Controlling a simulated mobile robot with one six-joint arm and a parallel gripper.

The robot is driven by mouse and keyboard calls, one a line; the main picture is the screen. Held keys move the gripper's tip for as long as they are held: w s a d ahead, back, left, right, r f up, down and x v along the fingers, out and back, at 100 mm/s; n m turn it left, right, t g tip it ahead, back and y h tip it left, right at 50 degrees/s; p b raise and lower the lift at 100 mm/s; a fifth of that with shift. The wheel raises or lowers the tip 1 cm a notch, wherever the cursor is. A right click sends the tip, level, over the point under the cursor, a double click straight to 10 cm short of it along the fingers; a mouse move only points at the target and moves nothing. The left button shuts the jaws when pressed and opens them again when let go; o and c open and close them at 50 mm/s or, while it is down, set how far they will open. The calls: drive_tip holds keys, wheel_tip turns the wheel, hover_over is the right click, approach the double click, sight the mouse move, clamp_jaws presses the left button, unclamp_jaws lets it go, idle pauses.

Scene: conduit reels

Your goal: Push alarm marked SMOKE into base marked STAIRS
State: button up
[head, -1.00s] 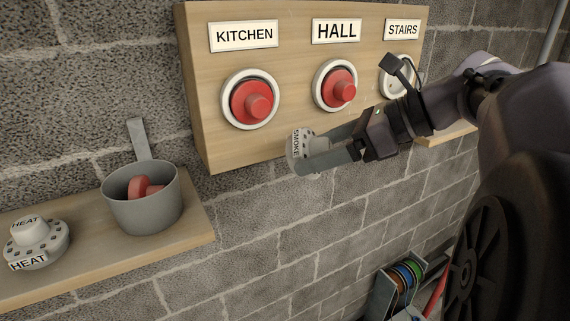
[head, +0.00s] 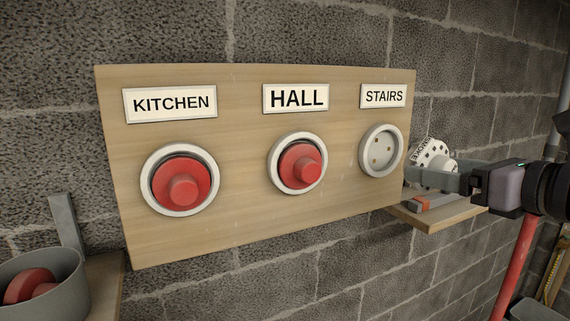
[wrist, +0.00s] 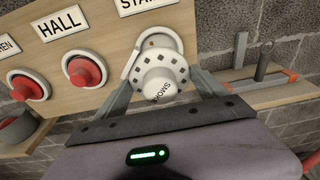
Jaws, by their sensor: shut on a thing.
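The alarm marked SMOKE (head: 432,154) is white with dark slots around its side. My gripper (head: 436,176) is shut on it and holds it just right of the board's edge in the head view. In the wrist view the SMOKE alarm (wrist: 158,75) sits between the two fingers of my gripper (wrist: 160,92). The base marked STAIRS (head: 381,150) is a white ring with an empty face and small holes, under the STAIRS label (head: 384,95). In the wrist view the alarm hides most of that base (wrist: 133,62). The alarm looks apart from the base in the head view.
The wooden board (head: 240,235) also carries red alarms in the KITCHEN base (head: 181,187) and HALL base (head: 300,165). A grey pot (head: 45,280) with a red alarm stands lower left. A small shelf (head: 440,216) juts out at right, below my gripper.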

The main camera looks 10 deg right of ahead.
drive_tip(key=r+p+x, duration=0.1)
drive_tip(key=x, duration=0.6)
drive_tip(key=shift+w, duration=0.4)
drive_tip(key=shift+p+x, duration=0.45)
drive_tip(key=shift+x, duration=0.5)
idle(2.3)
drive_tip(key=shift+r, duration=0.2)
drive_tip(key=o, duration=1.3)
drive_tip(key=shift+o, duration=0.2)
drive_tip(key=shift+s, duration=0.1)
drive_tip(key=shift+f+b+v, duration=0.2)
drive_tip(key=shift+f+v, duration=0.05)
drive_tip(key=shift+v, duration=1.25)
drive_tip(key=shift+f+b+v, duration=0.2)
drive_tip(key=shift+b+v, duration=0.05)
drive_tip(key=shift+v, duration=1.2)
drive_tip(key=shift+f+b+v, duration=0.2)
drive_tip(key=shift+f+v, duration=0.05)
drive_tip(key=shift+v, duration=1.25)
drive_tip(key=shift+s, duration=0.1)
